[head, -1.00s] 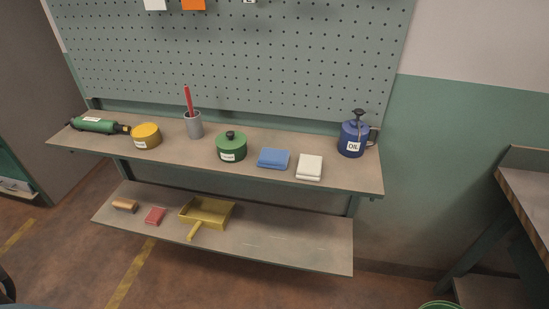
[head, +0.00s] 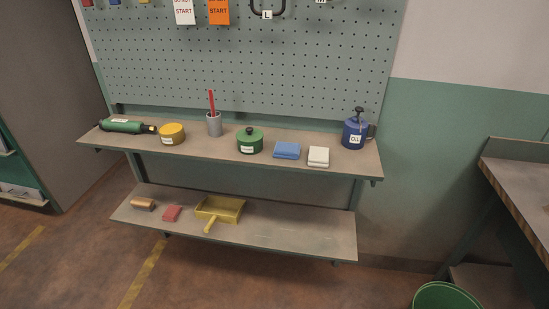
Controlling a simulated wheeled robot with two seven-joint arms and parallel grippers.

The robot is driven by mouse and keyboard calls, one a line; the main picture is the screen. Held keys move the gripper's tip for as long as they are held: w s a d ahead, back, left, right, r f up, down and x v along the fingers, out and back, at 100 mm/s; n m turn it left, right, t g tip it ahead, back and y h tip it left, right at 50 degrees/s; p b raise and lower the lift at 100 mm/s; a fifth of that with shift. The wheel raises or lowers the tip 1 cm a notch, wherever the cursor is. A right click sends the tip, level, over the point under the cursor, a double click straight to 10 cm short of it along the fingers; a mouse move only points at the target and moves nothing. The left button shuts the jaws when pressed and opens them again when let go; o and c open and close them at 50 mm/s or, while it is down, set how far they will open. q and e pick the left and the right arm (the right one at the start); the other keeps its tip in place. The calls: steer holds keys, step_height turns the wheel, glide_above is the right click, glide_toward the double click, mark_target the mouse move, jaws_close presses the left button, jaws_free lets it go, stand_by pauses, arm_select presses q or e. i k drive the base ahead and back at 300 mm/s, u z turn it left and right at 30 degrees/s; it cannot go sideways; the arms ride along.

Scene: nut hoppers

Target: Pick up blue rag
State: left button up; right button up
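The blue rag (head: 287,150) is a folded cloth lying flat on the upper shelf (head: 345,168), right of the middle. A white folded rag (head: 319,156) lies just to its right. A green lidded pot (head: 250,141) stands to its left. Neither of my grippers shows in the head view, and nothing touches the blue rag.
The upper shelf also bears a green tool (head: 122,126), a yellow tin (head: 172,134), a grey cup (head: 214,124) and a blue oil can (head: 354,132). A yellow dustpan (head: 222,208) lies on the lower shelf (head: 300,231). A green bin (head: 445,297) and a workbench (head: 515,174) stand right.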

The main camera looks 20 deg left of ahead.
mark_target(283, 149)
steer(key=u, duration=1.1)
steer(key=i, duration=0.95)
steer(key=z, duration=1.75)
